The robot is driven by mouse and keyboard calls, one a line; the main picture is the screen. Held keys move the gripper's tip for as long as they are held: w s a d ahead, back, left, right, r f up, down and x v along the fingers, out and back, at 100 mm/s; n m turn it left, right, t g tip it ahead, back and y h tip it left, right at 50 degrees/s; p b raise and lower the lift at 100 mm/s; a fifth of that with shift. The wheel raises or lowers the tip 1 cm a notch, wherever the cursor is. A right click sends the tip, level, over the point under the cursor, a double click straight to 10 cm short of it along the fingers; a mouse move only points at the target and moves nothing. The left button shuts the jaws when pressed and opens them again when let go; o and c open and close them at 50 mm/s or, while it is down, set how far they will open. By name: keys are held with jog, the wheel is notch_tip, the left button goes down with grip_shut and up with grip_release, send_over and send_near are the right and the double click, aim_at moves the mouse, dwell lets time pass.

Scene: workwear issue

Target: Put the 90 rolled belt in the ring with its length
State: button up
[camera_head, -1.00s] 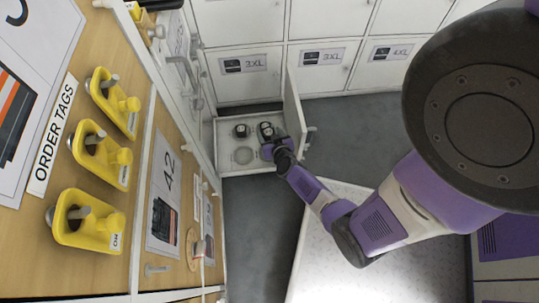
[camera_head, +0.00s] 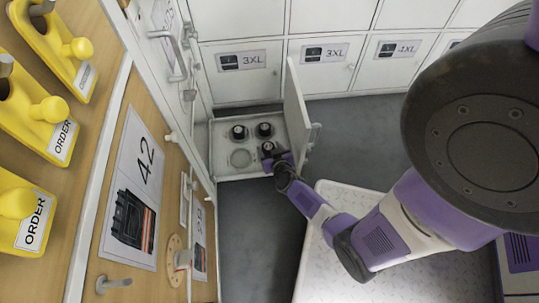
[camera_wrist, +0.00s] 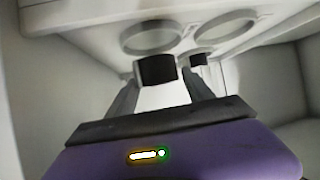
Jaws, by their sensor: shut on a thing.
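An open low locker compartment holds a pale tray (camera_head: 225,171) with round ring places. Two dark rolled belts sit at its back, one at left (camera_head: 240,132) and one at right (camera_head: 264,130). An empty ring (camera_head: 240,158) is at front left. My gripper (camera_head: 268,149) is over the front right of the tray, shut on a dark rolled belt (camera_wrist: 155,69), which shows between the fingers in the wrist view. Another dark roll (camera_wrist: 198,59) shows behind it, near pale rings (camera_wrist: 150,38). The front right place is hidden by my gripper. No size marking on the rolls is readable.
The compartment's white door (camera_head: 297,115) stands open close to the right of my gripper. White lockers (camera_head: 240,83) labelled 3XL and 4XL line the back. A wooden panel (camera_head: 120,270) with yellow order-tag holders (camera_head: 35,120) is at left. A white platform (camera_head: 420,270) is at lower right.

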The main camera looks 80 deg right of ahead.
aim_at(269, 153)
notch_tip(269, 153, down, 3)
jog(key=shift+f+b, duration=0.15)
jog(key=shift+b, duration=1)
jog(key=o, duration=1.5)
